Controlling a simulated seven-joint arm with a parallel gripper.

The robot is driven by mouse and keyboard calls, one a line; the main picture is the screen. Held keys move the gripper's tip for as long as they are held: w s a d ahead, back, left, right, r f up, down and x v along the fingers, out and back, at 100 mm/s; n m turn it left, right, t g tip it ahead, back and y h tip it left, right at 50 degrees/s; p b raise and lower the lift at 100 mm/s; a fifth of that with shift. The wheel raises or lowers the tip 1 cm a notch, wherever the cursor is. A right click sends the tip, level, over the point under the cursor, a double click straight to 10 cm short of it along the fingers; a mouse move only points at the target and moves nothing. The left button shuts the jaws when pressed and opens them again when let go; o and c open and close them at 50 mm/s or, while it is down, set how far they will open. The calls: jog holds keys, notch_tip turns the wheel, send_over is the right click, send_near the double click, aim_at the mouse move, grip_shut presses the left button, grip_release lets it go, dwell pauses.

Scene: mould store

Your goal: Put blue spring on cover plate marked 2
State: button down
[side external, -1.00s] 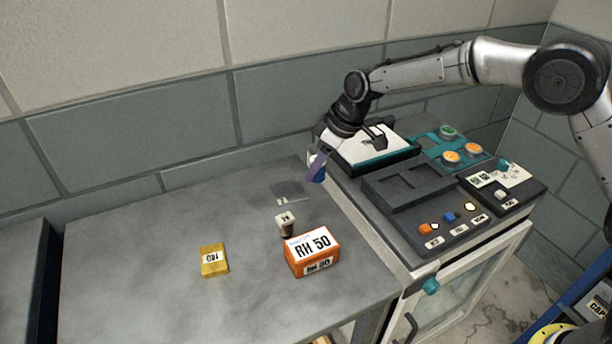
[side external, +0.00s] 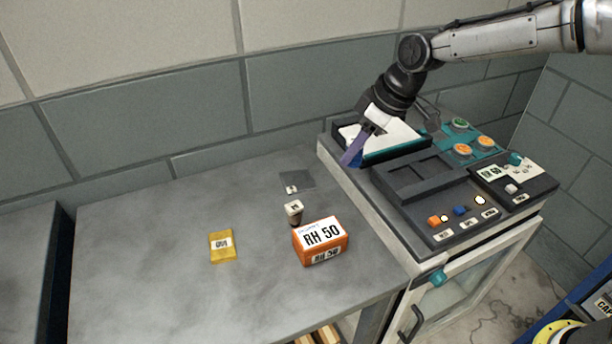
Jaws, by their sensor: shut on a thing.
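My gripper (side external: 356,150) points down and to the left over the left edge of the grey machine top. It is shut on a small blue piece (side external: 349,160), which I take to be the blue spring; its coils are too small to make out. A flat grey square plate (side external: 299,178) lies on the table to the left of the machine, with a small white label (side external: 291,189) at its front left. The label's mark is not readable, so I cannot tell if this is cover plate 2. The gripper and blue piece are apart from this plate, to its right and higher.
A small labelled pot (side external: 294,218), an orange RH 50 box (side external: 322,241) and a yellow box (side external: 222,246) stand on the grey table (side external: 150,270). The machine top holds a raised dark frame (side external: 411,183), knobs and buttons. The table's left part is clear.

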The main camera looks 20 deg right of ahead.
jog(key=shift+w+a+f, duration=0.35)
jog(key=shift+w+a, duration=0.1)
jog(key=shift+w, duration=0.05)
jog(key=w+a+f, duration=0.3)
jog(key=w+f, duration=0.1)
jog(key=w, duration=0.4)
send_over(292, 178)
jog(key=s+d, duration=0.1)
jog(key=s, duration=0.1)
notch_tip(292, 178, down, 5)
jog(key=shift+w+f, duration=0.15)
jog(key=shift+f, duration=0.05)
jog(key=shift+w+f, duration=0.15)
jog(key=shift+f, duration=0.05)
jog(key=shift+w+f, duration=0.1)
jog(key=shift+f, duration=1.5)
jog(key=shift+f, duration=0.2)
jog(key=shift+c, duration=2.2)
grip_release()
jog(key=shift+r, duration=0.15)
